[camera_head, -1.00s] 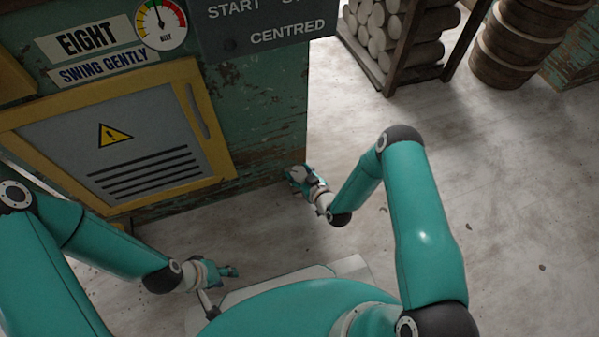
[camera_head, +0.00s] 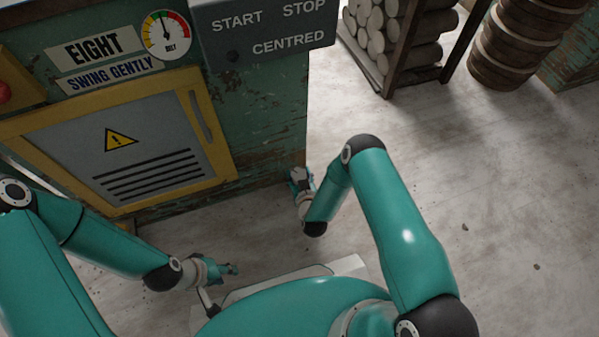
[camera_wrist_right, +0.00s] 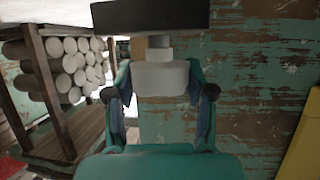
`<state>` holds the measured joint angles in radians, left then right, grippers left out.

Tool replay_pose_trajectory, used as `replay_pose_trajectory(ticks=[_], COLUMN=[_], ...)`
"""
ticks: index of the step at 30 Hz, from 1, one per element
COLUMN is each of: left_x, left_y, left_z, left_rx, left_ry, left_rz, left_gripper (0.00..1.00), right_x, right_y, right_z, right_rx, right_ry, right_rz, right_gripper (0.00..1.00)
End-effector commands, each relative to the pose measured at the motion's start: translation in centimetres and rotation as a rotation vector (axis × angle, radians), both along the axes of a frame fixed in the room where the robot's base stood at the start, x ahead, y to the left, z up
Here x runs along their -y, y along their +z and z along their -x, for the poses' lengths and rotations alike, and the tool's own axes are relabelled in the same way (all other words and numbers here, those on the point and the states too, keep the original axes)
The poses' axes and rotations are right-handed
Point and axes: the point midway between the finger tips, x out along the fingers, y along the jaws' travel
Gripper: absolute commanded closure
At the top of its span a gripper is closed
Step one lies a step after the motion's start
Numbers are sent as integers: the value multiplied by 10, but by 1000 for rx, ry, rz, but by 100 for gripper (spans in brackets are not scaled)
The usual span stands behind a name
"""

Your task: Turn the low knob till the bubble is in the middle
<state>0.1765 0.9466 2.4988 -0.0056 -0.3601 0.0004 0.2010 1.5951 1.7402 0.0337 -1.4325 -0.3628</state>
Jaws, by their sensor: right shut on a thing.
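My right gripper (camera_head: 300,181) is low beside the right-hand edge of the green machine (camera_head: 262,125). In the right wrist view its two fingers (camera_wrist_right: 160,95) close on either side of a pale grey block (camera_wrist_right: 160,79), which looks like the low knob. A short grey neck joins this block to a dark bar above. My left gripper (camera_head: 230,269) is low in front of the machine, apart from it; its jaws are too small to read. The bubble does not show in either view.
The machine bears a dark START, STOP and CENTRED panel (camera_head: 264,27), a dial (camera_head: 166,35) and a yellow-framed door (camera_head: 224,135). A log rack (camera_head: 443,72) and stacked round tubs (camera_head: 520,45) stand behind. The floor at right is clear.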

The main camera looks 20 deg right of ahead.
Motion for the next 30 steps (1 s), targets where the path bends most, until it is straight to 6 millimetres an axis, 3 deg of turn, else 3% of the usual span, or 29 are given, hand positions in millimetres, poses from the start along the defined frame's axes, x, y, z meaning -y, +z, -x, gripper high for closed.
replay_pose_trajectory(ticks=[10, 25, 26, 30], left_x=[0, 0, 0, 0], left_y=[8, 9, 9, 9], left_z=[0, 0, 0, 0], left_rx=[0, 0, 0, 0], left_ry=[0, 0, 0, 0], left_rz=[0, 0, 0, 0], left_gripper=[60, 60, 60, 60], right_x=[-1, 0, 0, -1], right_y=[1, -1, -1, -1], right_z=[0, 0, 0, 0], right_rx=[0, -2, -2, -2], right_ry=[-163, -190, -190, -188], right_rz=[-1, -1, -1, 0], right_gripper=[81, 81, 43, 20])
